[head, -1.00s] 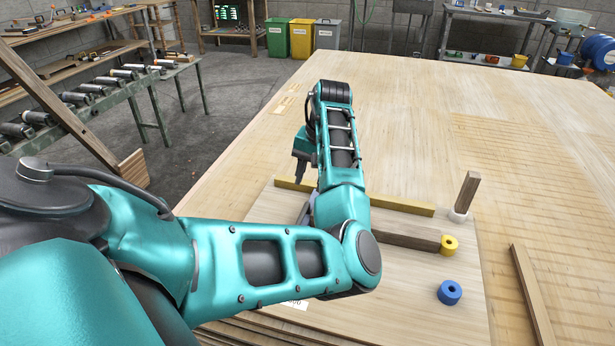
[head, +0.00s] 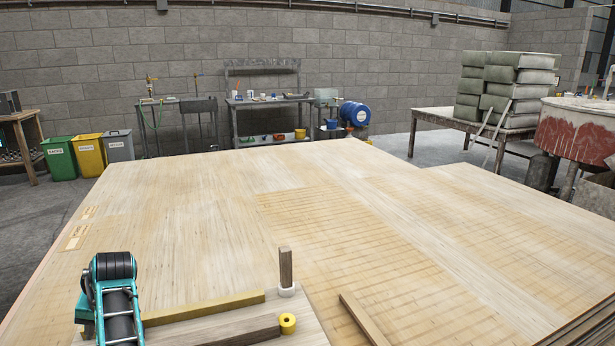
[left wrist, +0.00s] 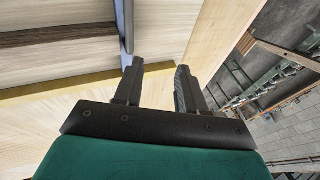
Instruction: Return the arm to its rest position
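My left arm (head: 118,300), teal with black joints, stands at the bottom left of the head view, over the near left part of the big wooden table (head: 190,200). The left gripper itself is out of sight there. In the left wrist view my left gripper (left wrist: 157,72) has its two black fingers apart, with nothing between them. A blue-grey strip (left wrist: 124,25) lies just beyond the left fingertip; I cannot tell whether they touch. My right gripper is not in view.
Near the arm lie a yellow strip (head: 205,307), a dark wood bar (head: 235,332) and a yellow ring (head: 288,323). An upright wood post (head: 286,265) stands in a white ring (head: 287,290). A loose strip (head: 362,320) lies to the right. The table's far part is clear.

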